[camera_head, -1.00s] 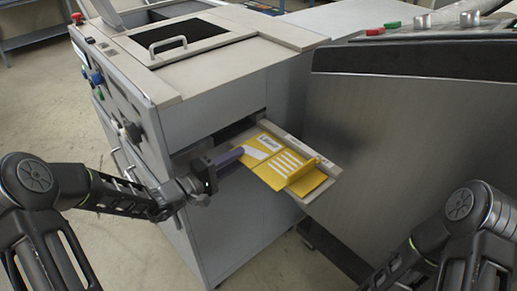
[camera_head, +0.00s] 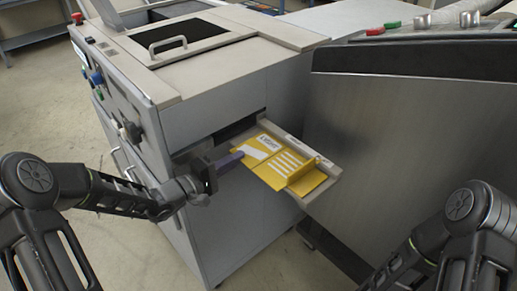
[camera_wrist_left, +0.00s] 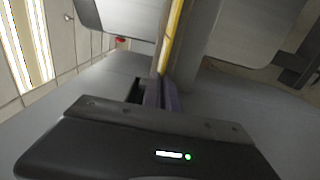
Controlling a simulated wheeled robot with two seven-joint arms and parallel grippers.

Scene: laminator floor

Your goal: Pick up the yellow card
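The yellow card (camera_head: 270,178), with white patches and stripes, lies on a pale tray (camera_head: 323,176) that sticks out of the grey machine's slot. One fold or tab stands up near its right end. My left gripper (camera_head: 241,155) reaches in from the left, its purple fingers at the card's left edge. In the left wrist view the fingers (camera_wrist_left: 160,95) are close together, and the card (camera_wrist_left: 172,38) shows as a thin yellow strip running into the narrow gap between them. The fingers look shut on the card's edge, with the contact itself partly hidden. My right gripper is out of view.
The grey machine (camera_head: 225,80) has a top handle and side knobs. The slot's opening is just behind the tray. A large metal-sided machine (camera_head: 400,130) stands close on the right. Open floor (camera_head: 45,110) lies at the left.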

